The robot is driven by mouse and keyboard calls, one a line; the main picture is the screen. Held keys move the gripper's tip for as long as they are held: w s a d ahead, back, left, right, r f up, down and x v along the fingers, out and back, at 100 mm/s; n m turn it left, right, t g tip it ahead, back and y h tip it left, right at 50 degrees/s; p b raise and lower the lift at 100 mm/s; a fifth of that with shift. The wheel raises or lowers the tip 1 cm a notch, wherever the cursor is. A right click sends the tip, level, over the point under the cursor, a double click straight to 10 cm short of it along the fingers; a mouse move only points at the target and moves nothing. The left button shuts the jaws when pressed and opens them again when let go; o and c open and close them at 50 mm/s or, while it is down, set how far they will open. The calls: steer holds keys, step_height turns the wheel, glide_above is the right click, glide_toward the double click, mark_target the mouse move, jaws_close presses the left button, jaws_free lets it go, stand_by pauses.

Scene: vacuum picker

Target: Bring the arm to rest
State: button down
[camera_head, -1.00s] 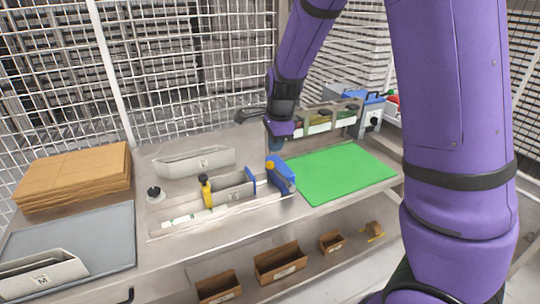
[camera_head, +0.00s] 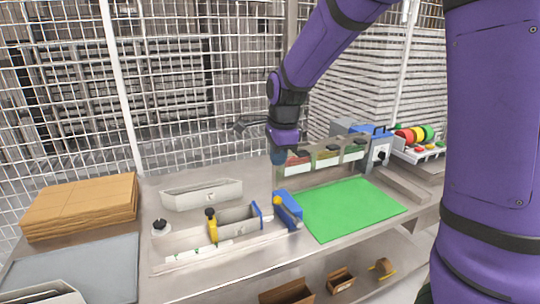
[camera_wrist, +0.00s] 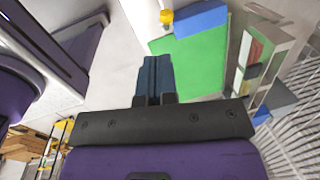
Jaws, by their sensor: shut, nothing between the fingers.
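My purple arm reaches in from the upper right in the head view. My gripper (camera_head: 278,157) hangs at its end, pointing down, above the back of the bench behind the blue clamp block. In the wrist view the blue fingers of my gripper (camera_wrist: 154,75) are together with nothing between them. The green mat (camera_head: 350,208) lies to the right of the gripper in the head view. In the wrist view the green mat (camera_wrist: 190,62) shows beyond the fingertips.
The blue block with a yellow knob (camera_head: 288,210) stands close by on the bench. Bins (camera_head: 325,159) stand behind the mat. A white tray (camera_head: 202,195), stacked cardboard (camera_head: 80,206) and a grey mat (camera_head: 85,270) are at left. Wire mesh (camera_head: 190,90) closes the back.

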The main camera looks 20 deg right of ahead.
steer(key=s+d+r+n+t, duration=0.1)
steer(key=s+r+n, duration=0.2)
steer(key=s+n, duration=0.3)
steer(key=s+d+r+n+t, duration=0.1)
steer(key=s+r+n, duration=0.3)
steer(key=s, duration=0.8)
steer(key=s+d+r+n+t, duration=0.1)
steer(key=s+r+n, duration=0.3)
steer(key=s+n, duration=0.5)
steer(key=shift+d, duration=0.8)
